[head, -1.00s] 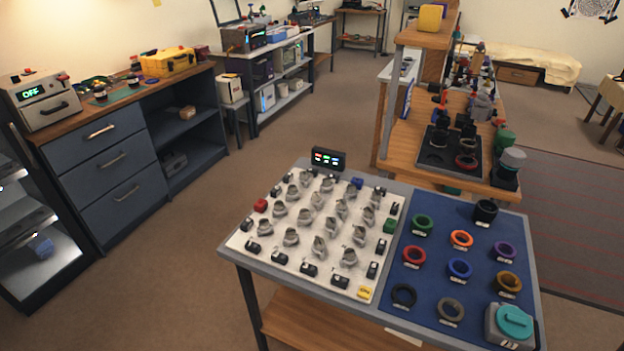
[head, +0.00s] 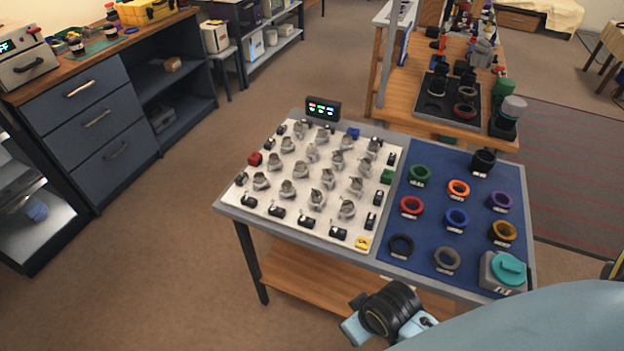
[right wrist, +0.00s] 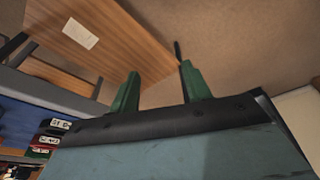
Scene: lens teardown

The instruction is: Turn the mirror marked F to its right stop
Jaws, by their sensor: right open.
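Several grey mirror mounts (head: 312,153) stand in rows on a white board (head: 290,222) on the table's left half. Their letters are too small to read, so I cannot tell which is marked F. My right arm enters the head view from the lower right, its wrist in front of the table's near edge, below and apart from the board. In the right wrist view my right gripper (right wrist: 160,82) has two green fingers spread apart, with nothing between them. Its fingertips are not clear in the head view. My left gripper is not in view.
Small black blocks and coloured blocks, including a red one (head: 255,159) and a yellow one (head: 362,243), edge the board. A small display (head: 322,109) stands behind it. A blue mat (head: 430,230) with several coloured rings lies to the right. Floor is clear left of the table.

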